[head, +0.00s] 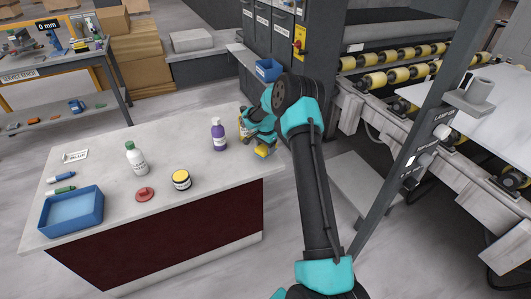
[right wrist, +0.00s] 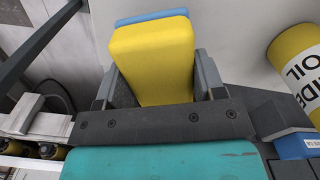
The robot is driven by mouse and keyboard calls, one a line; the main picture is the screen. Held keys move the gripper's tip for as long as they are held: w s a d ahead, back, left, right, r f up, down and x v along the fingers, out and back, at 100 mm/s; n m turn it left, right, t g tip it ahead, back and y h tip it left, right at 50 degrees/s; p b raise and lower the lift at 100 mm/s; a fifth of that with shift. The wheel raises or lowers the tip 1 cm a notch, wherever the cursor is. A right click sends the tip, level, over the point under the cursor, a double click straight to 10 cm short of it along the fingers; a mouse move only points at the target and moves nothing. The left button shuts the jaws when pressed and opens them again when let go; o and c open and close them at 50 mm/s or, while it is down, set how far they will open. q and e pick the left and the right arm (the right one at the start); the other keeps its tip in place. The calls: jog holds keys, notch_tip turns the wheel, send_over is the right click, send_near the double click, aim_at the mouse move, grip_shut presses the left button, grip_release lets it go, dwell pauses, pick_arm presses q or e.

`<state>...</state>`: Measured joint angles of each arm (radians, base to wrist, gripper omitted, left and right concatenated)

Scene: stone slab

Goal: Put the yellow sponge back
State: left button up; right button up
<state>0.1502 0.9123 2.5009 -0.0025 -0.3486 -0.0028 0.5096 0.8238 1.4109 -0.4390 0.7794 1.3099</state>
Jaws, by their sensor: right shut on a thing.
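The yellow sponge (head: 265,151) is at the right end of the stone slab (head: 110,195), just under my right gripper (head: 262,141). In the right wrist view the sponge (right wrist: 152,60) stands out between the two fingers, with a blue layer along its far side. My right gripper (right wrist: 155,85) is shut on it. I cannot tell whether the sponge touches the slab. My left gripper is in neither view.
A yellow oil container (right wrist: 298,65) stands close beside the right gripper. A purple bottle (head: 218,135), white bottle (head: 136,160), yellow-lidded jar (head: 181,181), red disc (head: 145,194) and blue tray (head: 72,212) are farther left.

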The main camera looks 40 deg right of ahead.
jog(key=shift+d, duration=0.1)
jog(key=shift+w+d+f, duration=0.15)
jog(key=shift+w, duration=0.1)
jog(key=shift+f, duration=1.65)
jog(key=shift+f, duration=0.15)
jog(key=o, duration=0.9)
notch_tip(320, 180, up, 12)
jog(key=shift+r, duration=0.15)
